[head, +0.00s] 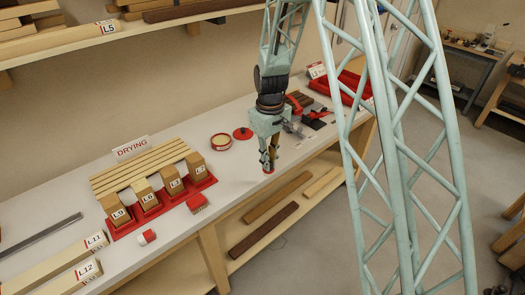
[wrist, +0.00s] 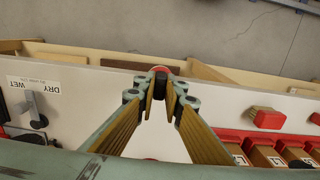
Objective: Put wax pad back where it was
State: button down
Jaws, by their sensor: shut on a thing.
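My gripper (head: 268,166) points down near the bench's front edge, its fingers closed on a small round red piece that looks like the wax pad (head: 268,171). In the wrist view the piece (wrist: 160,69) shows between the fingertips, mostly hidden by them. I cannot tell its height above the bench. An open round tin (head: 221,141) with a pale inside and red rim sits on the bench, left of and behind my gripper. A red round lid (head: 243,133) lies just right of the tin.
A red rack (head: 203,183) of labelled wood blocks stands left, by the DRYING sign (head: 132,147). Clamps and a red bin (head: 352,88) stand right. Bench around my gripper is clear.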

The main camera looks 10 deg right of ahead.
jog(key=w, duration=0.8)
jog(key=w+f, duration=0.1)
jog(key=w, duration=0.3)
jog(key=shift+w+d+f+p, duration=0.1)
jog(key=shift+w+d+p, duration=0.2)
jog(key=shift+d+p, duration=0.1)
jog(key=shift+w, duration=0.25)
jog(key=shift+w+f, duration=0.15)
jog(key=shift+w, duration=0.05)
jog(key=shift+f, duration=1.6)
jog(key=shift+f, duration=0.15)
jog(key=c, duration=3.1)
grip_release()
jog(key=o, duration=0.4)
